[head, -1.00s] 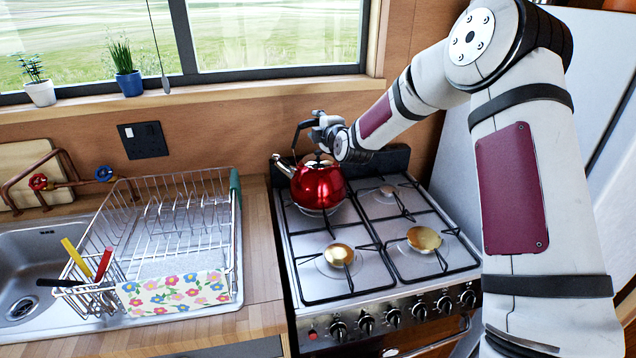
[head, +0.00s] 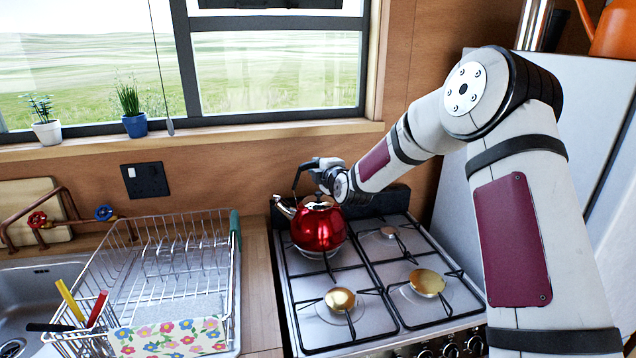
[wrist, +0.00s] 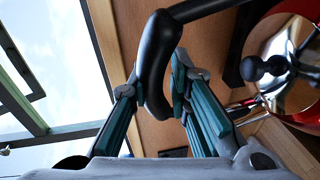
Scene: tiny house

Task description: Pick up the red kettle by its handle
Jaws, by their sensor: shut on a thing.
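The red kettle (head: 319,228) is upright over the back left burner of the stove, its spout to the left. I cannot tell whether its base touches the grate. Its black handle (wrist: 158,62) arches above the lid and runs between my fingers in the wrist view. My gripper (head: 319,171) is at the top of the handle and shut on it; it also shows in the wrist view (wrist: 152,88) with its teal finger pads on either side. In the wrist view the kettle's shiny lid (wrist: 283,62) with a black knob is at the right.
The stove (head: 375,320) has bare front burners. A wire dish rack (head: 180,270) with utensils stands to the left beside the sink (head: 30,290). The wall and window sill (head: 240,134) are behind. A white fridge-like cabinet (head: 600,95) is at the right.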

